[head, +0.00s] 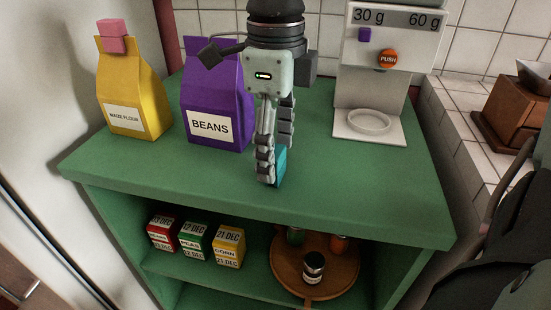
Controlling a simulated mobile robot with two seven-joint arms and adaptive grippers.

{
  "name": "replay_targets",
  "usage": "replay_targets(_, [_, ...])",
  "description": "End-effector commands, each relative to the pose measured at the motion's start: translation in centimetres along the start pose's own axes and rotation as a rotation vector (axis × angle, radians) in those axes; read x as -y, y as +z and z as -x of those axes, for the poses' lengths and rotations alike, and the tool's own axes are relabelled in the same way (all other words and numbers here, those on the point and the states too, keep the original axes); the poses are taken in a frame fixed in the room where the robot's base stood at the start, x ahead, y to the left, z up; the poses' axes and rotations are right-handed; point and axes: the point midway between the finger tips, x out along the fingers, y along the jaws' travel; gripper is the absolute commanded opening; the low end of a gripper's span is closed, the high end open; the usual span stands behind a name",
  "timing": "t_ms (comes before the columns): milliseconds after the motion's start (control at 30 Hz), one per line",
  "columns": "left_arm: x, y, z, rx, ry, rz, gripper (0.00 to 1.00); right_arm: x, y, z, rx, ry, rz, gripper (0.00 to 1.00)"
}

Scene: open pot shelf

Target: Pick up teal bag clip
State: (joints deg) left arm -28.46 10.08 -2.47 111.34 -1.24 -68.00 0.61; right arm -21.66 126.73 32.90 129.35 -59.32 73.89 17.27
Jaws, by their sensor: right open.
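The teal bag clip (281,168) is on the green top of the shelf unit, near its front edge. It is partly hidden behind the near finger of my right gripper. My right gripper (273,172) points down from above, with its fingers at the clip. It is open; whether a finger touches the clip cannot be told. My left gripper is not in view.
A purple beans bag (216,108) stands close left of my right gripper. A yellow maize flour bag (132,92) with a pink clip (112,36) stands farther left. A dispenser (372,90) stands at the back right. The green top (375,190) is clear at the front right.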

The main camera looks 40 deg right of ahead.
Motion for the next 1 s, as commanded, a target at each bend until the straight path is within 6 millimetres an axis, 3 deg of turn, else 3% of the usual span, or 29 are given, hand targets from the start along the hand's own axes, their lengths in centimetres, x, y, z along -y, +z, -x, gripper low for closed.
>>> replay_targets(167, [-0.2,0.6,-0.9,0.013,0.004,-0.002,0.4,0.0,0.0,-2.0,0.001,0.002,-0.001,0.63])
replay_targets(433, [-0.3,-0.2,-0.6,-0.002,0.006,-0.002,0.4,0.0,0.0,-2.2,0.003,0.0,-0.002,0.62])
replay_targets(733, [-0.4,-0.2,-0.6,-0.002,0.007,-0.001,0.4,0.0,0.1,-2.1,0.003,0.0,-0.002,0.24])
replay_targets(1000, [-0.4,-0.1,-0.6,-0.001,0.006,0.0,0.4,0.0,0.1,-2.1,0.003,0.0,-0.002,0.22])
